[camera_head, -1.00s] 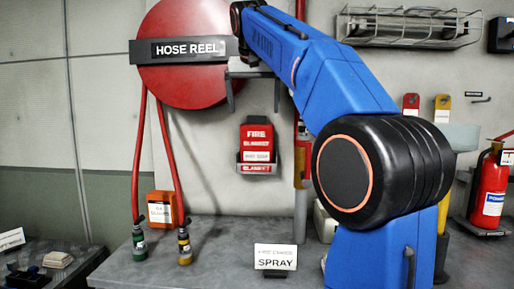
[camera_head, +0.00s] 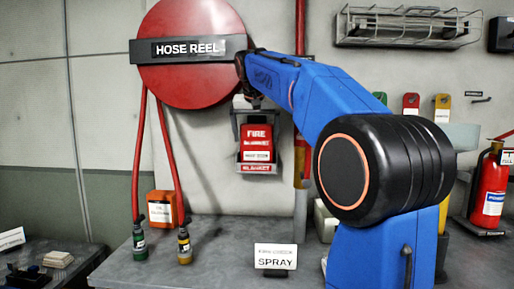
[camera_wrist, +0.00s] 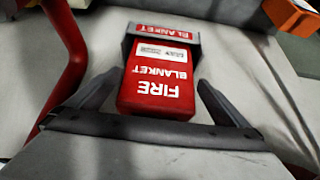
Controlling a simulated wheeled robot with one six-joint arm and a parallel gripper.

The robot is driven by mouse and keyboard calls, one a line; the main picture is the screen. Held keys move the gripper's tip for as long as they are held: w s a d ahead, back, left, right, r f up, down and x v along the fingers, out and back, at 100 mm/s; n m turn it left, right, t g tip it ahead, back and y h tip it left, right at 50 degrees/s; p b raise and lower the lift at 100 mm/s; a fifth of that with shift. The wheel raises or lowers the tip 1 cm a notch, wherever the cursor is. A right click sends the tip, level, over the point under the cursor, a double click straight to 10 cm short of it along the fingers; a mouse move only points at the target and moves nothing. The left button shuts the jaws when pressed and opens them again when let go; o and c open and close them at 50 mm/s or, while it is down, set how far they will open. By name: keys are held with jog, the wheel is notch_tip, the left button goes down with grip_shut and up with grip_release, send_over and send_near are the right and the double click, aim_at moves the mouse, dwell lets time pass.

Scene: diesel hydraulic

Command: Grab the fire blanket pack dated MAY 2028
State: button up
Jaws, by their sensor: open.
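The red fire blanket pack (camera_head: 257,138) sits upright in a wall holder (camera_head: 258,168) marked BLANKET, below the hose reel. Its small white label is too blurred for me to read the date surely. In the wrist view the pack (camera_wrist: 157,85) appears upside down, with its lower end in the holder (camera_wrist: 162,30). My gripper (camera_wrist: 155,84) is open, with one finger on each side of the pack's top end and visible gaps between. In the head view my gripper (camera_head: 250,103) is just above the pack, partly hidden by my arm.
The red hose reel (camera_head: 190,80) is up and left, with its red hoses (camera_head: 170,150) running down. A red pipe with a yellow section (camera_head: 302,155) stands right of the pack. An orange box (camera_head: 161,208) and small bottles (camera_head: 184,247) stand on the bench below.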

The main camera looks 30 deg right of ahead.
aim_at(256, 138)
jog(key=x, duration=0.4)
jog(key=c, duration=1.2)
jog(key=shift+o, duration=0.2)
